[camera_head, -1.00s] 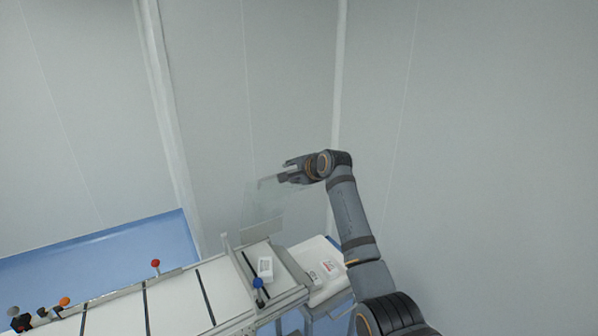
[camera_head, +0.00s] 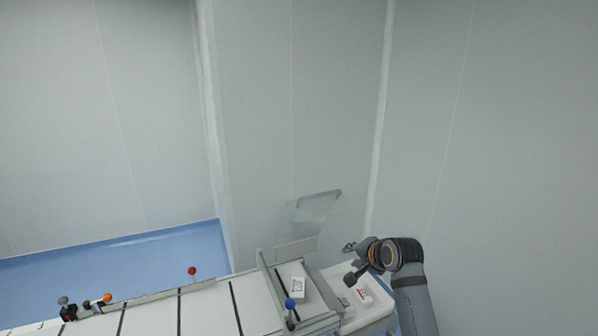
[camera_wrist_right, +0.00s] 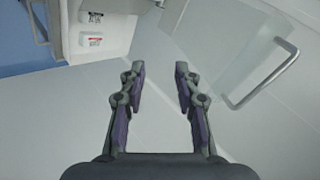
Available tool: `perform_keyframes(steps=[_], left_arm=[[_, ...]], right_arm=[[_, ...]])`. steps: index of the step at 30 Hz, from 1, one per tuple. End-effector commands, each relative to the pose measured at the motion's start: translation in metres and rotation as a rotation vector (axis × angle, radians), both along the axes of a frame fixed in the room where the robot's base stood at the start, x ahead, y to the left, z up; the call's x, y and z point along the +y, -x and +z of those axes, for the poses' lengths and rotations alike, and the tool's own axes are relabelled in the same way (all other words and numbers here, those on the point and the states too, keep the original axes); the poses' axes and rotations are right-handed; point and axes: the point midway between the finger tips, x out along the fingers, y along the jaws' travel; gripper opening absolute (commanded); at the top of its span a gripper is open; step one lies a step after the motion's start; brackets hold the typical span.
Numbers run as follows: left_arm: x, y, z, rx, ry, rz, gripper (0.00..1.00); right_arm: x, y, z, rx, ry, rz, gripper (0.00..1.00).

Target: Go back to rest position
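My right gripper (camera_head: 350,262) is at the lower right of the head view, above the white side table at the end of the machine. In the right wrist view its two fingers (camera_wrist_right: 160,75) are spread with an empty gap between them. A clear panel with a grey handle (camera_head: 320,195) stands behind and left of the gripper. The handle also shows at the right of the right wrist view (camera_wrist_right: 272,72), apart from the fingers. My left gripper is not in view.
The machine's white table (camera_head: 205,308) holds a white box (camera_head: 298,288) and a blue-knobbed lever (camera_head: 290,303). A red knob (camera_head: 192,270) stands at its back edge. Small labelled packs (camera_head: 364,295) lie on the side table (camera_head: 378,308). Pale walls stand behind; the air above is clear.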

Motion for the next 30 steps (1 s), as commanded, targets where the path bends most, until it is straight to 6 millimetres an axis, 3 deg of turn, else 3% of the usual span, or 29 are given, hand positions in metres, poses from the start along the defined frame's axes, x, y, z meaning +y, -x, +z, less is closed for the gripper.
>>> perform_keyframes(steps=[1, 3, 6, 9, 15, 24, 30], left_arm=[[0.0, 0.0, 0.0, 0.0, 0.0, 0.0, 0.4], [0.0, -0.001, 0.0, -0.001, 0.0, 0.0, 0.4], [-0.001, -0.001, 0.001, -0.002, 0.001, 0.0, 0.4], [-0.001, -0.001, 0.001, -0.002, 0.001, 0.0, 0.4], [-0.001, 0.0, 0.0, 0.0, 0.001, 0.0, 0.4], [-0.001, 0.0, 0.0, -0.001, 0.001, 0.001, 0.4], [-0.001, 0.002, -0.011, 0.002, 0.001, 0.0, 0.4]], right_arm=[[-0.007, 0.032, -0.037, 0.041, 0.091, 0.047, 0.32], [-0.017, 0.078, -0.079, 0.095, 0.224, 0.129, 0.32], [-0.028, 0.139, -0.119, 0.165, 0.383, 0.25, 0.32], [-0.035, 0.189, -0.142, 0.221, 0.497, 0.355, 0.32], [-0.046, 0.266, -0.165, 0.309, 0.654, 0.534, 0.32], [-0.056, 0.359, -0.172, 0.415, 0.808, 0.777, 0.32], [-0.061, 0.345, -0.241, 0.436, 0.798, 0.778, 0.32]])
